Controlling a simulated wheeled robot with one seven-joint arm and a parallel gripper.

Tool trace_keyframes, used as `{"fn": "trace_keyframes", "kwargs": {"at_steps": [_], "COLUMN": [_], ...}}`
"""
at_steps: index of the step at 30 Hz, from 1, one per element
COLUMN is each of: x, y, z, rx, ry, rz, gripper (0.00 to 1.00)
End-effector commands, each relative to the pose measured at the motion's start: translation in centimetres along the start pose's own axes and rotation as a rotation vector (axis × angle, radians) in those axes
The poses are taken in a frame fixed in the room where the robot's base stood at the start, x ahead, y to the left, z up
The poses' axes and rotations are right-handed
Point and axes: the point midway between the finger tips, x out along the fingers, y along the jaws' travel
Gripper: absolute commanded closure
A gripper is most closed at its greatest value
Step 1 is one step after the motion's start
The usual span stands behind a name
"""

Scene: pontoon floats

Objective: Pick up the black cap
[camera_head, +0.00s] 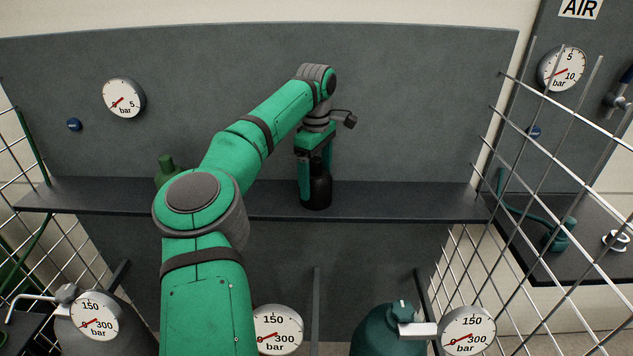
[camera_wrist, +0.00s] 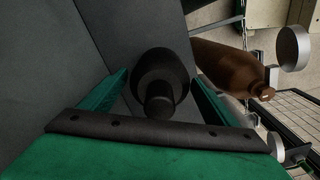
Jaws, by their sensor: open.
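The black cap (camera_head: 318,190) stands upright on the dark shelf (camera_head: 400,203), near its front edge. In the wrist view the black cap (camera_wrist: 160,75) shows its round body and narrower knob. My gripper (camera_head: 315,176) points down over it and is open. In the wrist view my gripper (camera_wrist: 158,88) has one green finger on each side of the cap. A slim gap shows on both sides, though I cannot tell whether either finger touches. The cap's upper part is hidden in the head view by my gripper.
A green cap (camera_head: 167,168) stands left on the shelf, partly behind my arm. A grey panel (camera_head: 410,100) rises behind. Wire mesh (camera_head: 560,190) flanks the right side. Gauges and a teal cylinder (camera_head: 385,328) are below. A brown cylinder (camera_wrist: 228,68) shows in the wrist view.

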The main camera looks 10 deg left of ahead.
Motion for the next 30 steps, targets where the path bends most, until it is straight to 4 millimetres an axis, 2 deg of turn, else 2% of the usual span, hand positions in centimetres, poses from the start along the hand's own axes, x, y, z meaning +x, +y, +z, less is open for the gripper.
{"fn": "trace_keyframes", "kwargs": {"at_steps": [5, 6, 10, 20, 30], "x": [0.0, 0.0, 0.0, -0.3, -3.2], "y": [0.0, 0.0, 0.0, 0.0, 0.1], "z": [0.0, 0.0, 0.0, 0.0, 0.0], "rx": [0.0, 0.0, 0.0, -0.001, -0.001], "ry": [0.0, 0.0, 0.0, 0.001, 0.003], "rz": [0.0, 0.0, 0.0, 0.002, 0.003], "gripper": [0.18, 0.23, 0.52, 0.52, 0.52]}}
